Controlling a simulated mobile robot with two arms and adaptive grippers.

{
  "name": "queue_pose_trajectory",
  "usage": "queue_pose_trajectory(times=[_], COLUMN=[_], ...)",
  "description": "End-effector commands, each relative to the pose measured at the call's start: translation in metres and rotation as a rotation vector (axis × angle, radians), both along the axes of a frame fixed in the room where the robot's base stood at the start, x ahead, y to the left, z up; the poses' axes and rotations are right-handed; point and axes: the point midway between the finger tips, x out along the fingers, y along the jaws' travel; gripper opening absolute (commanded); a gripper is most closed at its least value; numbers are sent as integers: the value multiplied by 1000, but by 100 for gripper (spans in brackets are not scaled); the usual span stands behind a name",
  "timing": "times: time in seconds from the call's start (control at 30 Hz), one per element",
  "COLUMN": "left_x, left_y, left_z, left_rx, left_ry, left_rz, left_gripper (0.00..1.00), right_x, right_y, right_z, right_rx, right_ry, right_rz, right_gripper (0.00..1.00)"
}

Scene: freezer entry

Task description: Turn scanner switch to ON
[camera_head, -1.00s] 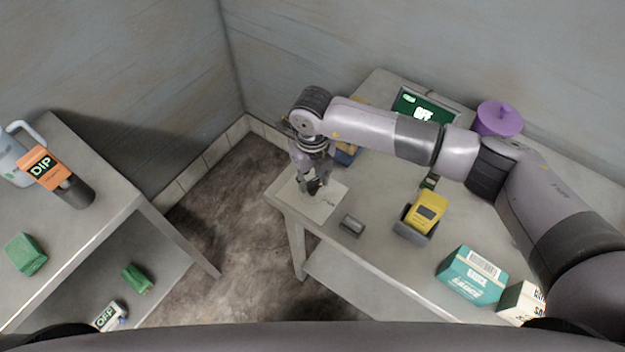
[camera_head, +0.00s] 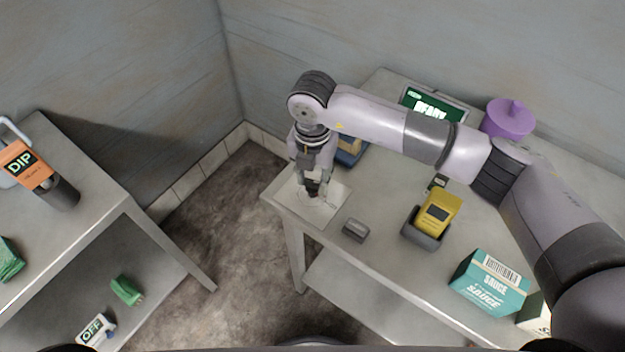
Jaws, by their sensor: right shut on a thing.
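My right gripper (camera_head: 315,192) points down over a pale square plate (camera_head: 333,204) on the right table's near left corner. Its fingers are shut on the scanner switch on that plate; they hide most of the switch, so its exact position cannot be told. A green display (camera_head: 432,106) at the back of the table reads READY. A yellow scanner (camera_head: 440,212) stands in a dark grey holder (camera_head: 420,238) on the right table. My left gripper is not in view.
A small grey block (camera_head: 356,230) lies near the table's front edge. A teal sauce box (camera_head: 489,283) and a purple lidded pot (camera_head: 508,119) stand to the right. On the left table is an orange-labelled DIP container (camera_head: 25,165). An OFF-marked item (camera_head: 93,330) lies lower down.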

Motion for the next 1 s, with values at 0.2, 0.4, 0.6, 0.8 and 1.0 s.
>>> queue_pose_trajectory(times=[0.2,0.4,0.6,0.8,1.0], left_x=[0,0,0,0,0], left_y=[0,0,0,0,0], left_z=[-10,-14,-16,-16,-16], left_rx=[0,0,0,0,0], left_ry=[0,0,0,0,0], left_rz=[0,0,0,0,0], left_gripper=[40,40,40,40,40], right_x=[1,1,1,1,2], right_y=[0,0,0,0,0], right_z=[0,0,1,2,2], right_rx=[0,1,1,1,2], right_ry=[-4,-5,-5,-5,-5], right_rz=[-152,-244,-290,-303,-303], right_gripper=[5,5,5,5,5])
